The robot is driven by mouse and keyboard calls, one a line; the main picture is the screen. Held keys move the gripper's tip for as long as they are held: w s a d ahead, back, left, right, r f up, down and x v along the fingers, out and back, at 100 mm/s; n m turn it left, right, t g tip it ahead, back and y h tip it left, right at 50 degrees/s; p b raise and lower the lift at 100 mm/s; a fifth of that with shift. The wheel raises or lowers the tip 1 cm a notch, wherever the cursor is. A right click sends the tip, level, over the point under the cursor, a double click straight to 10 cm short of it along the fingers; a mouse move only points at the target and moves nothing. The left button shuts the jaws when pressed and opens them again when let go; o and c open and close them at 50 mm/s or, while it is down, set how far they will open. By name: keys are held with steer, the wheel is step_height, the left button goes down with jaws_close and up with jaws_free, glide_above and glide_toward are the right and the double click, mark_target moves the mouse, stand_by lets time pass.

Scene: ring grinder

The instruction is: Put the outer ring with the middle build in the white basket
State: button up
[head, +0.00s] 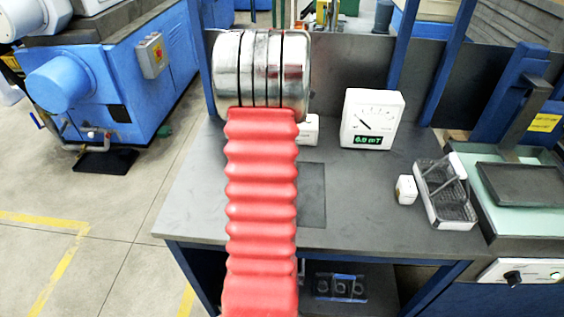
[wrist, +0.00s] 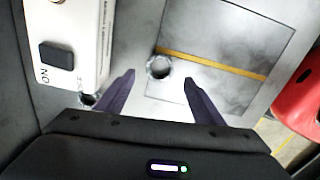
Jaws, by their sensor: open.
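In the wrist view a small shiny metal ring (wrist: 159,67) lies flat by the left edge of a grey plate (wrist: 215,35) with a yellow line. My gripper (wrist: 158,78) is open and empty, with its two dark fingertips either side of and just below the ring in the picture. A second shiny, ring-like piece (wrist: 88,100) shows beside the left finger, partly hidden. I cannot tell either ring's build. In the head view a wire-mesh basket with white ends (head: 447,190) stands on the bench's right side. My arm hides the gripper and the rings there.
A white box with a black switch (wrist: 85,50) stands left of the ring. In the head view, a white meter (head: 371,120) stands at the bench's back, and a small white block (head: 405,189) sits beside the basket. The bench front (head: 370,235) is clear.

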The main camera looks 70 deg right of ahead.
steer(key=shift+s+d+f, duration=0.15)
steer(key=shift+f, duration=2.4)
steer(key=shift+c, duration=0.6)
steer(key=c, duration=1.2)
steer(key=shift+r, duration=5.05)
